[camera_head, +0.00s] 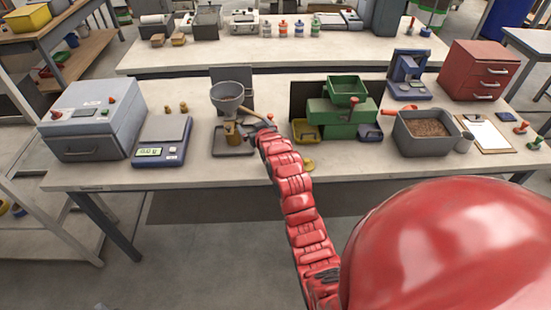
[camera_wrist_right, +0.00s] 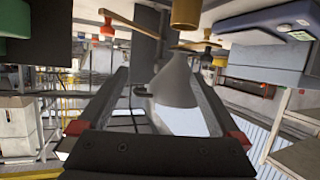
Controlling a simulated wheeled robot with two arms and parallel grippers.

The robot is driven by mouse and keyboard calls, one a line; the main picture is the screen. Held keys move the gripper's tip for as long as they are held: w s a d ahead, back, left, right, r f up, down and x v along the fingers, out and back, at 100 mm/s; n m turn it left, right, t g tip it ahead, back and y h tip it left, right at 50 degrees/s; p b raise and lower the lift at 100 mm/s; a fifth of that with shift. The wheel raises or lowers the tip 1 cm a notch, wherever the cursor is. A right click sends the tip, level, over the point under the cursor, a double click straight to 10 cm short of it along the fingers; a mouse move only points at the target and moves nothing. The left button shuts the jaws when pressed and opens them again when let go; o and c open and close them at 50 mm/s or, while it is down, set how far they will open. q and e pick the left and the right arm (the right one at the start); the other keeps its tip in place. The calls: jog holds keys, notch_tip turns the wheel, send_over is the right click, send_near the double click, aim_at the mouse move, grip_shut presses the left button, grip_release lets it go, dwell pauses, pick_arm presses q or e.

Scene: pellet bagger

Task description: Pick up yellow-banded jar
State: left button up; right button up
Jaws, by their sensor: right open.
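Several small pale jars with coloured bands and caps stand in a row on the far bench in the head view. My left gripper is out of view.
A brass-coloured cup (camera_head: 234,138) stands under the funnel (camera_head: 228,96). A blue scale (camera_head: 173,156) is left of it, a green machine (camera_head: 343,125) right. A grey pellet bin (camera_head: 401,140) stands further right. A small yellow object (camera_head: 307,164) lies near the bench's front edge.

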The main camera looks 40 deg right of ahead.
jog(key=s+d+r+g+y+p, duration=0.15)
jog(key=s+d+g, duration=0.25)
jog(key=s+g, duration=0.6)
jog(key=shift+t+y, duration=0.45)
jog(key=shift+t, duration=0.15)
jog(key=b+x, duration=0.2)
jog(key=x, duration=0.2)
jog(key=b+x, duration=0.2)
jog(key=x, duration=0.2)
jog(key=b+x, duration=0.2)
jog(key=x, duration=0.2)
jog(key=shift+s+f, duration=0.2)
jog(key=shift+s, duration=0.2)
jog(key=shift+f, duration=0.25)
jog(key=p+x, duration=0.2)
jog(key=x, duration=0.1)
jog(key=shift+s+d+f, duration=0.1)
jog(key=shift+s+f, duration=0.15)
jog(key=shift+p+x, duration=0.35)
jog(key=shift+x, duration=0.45)
jog(key=shift+r, duration=0.1)
grip_shut()
jog(key=shift+r, duration=0.1)
